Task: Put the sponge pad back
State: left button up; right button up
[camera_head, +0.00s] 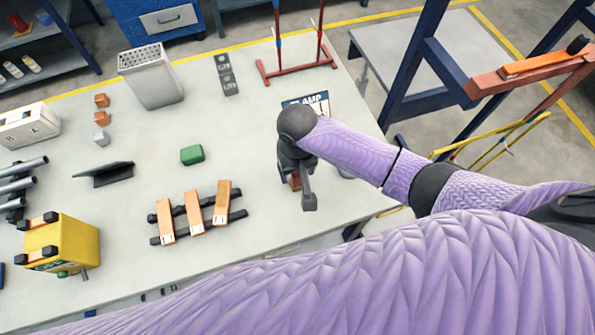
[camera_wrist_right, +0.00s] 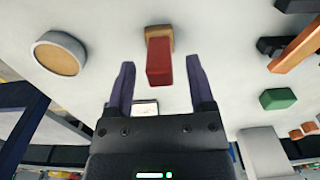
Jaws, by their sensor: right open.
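A red block-like handle on a tan pad (camera_wrist_right: 159,42) stands on the table in the right wrist view; it looks like the sponge pad, but I cannot be sure. In the head view only a small red-brown part of it (camera_head: 294,182) shows beside my gripper. My right gripper (camera_wrist_right: 160,66) is open, its two fingers on either side of the red part, with visible gaps. In the head view the right gripper (camera_head: 306,194) points down at the table's right part. My left gripper is not in view.
A round grey dish with a tan top (camera_wrist_right: 60,54) stands beside the gripper. A green block (camera_head: 192,155), a rack with orange bars (camera_head: 194,212), a red stand (camera_head: 297,67) and a sign (camera_head: 313,103) are on the table.

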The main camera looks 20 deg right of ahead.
pick_arm(q)
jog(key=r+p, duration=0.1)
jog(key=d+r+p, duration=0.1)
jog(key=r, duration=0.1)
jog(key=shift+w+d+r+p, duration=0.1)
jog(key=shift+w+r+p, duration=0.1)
jog(key=shift+p, duration=0.1)
pick_arm(e)
notch_tip(320, 180, up, 10)
jog(key=shift+f, duration=0.15)
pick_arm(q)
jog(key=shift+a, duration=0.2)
